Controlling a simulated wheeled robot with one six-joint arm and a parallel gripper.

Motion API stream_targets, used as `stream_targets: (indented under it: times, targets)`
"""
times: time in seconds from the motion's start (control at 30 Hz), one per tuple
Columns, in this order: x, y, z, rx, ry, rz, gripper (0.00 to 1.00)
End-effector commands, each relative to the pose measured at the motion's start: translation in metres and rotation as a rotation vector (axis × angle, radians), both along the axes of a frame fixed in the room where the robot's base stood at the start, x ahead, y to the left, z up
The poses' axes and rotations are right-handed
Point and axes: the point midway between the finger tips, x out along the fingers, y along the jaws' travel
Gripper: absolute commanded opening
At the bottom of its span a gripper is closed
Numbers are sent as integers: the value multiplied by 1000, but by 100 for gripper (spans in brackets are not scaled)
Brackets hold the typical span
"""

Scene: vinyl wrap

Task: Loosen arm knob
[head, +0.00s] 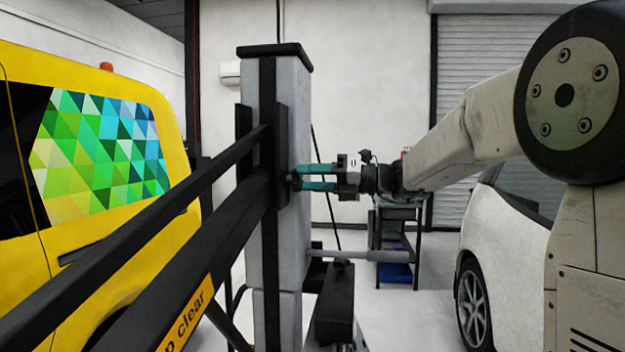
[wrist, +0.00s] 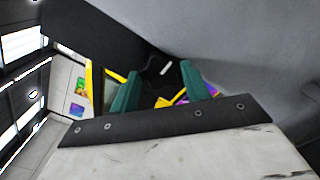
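The arm knob (wrist: 165,69) is black with a short white mark on its face. In the wrist view it shows beyond and between my fingertips. In the head view it is a small dark shape (head: 293,181) at the right side of the black carriage, partly hidden by the fingertips. My gripper (head: 298,178) reaches in from the right, its two teal fingers pointing left at the carriage. The fingers are apart, one on each side of the knob in the wrist view (wrist: 160,70). I see no clear contact with the knob.
The grey column (head: 275,230) carries the carriage. Black rails (head: 180,230) with a yellow label run toward the lower left. A yellow van (head: 90,230) with a patterned window stands left, a white car (head: 505,235) right. A cart (head: 397,230) stands behind my gripper.

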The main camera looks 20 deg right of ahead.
Motion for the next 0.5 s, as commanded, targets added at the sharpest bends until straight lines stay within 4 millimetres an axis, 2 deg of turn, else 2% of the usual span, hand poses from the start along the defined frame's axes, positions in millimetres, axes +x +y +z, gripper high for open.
stream_targets:
  times: [0.27,0.5]
  targets:
    - [0,0,0,-9,-15,0,24]
    - [-1,0,0,-60,-103,1,24]
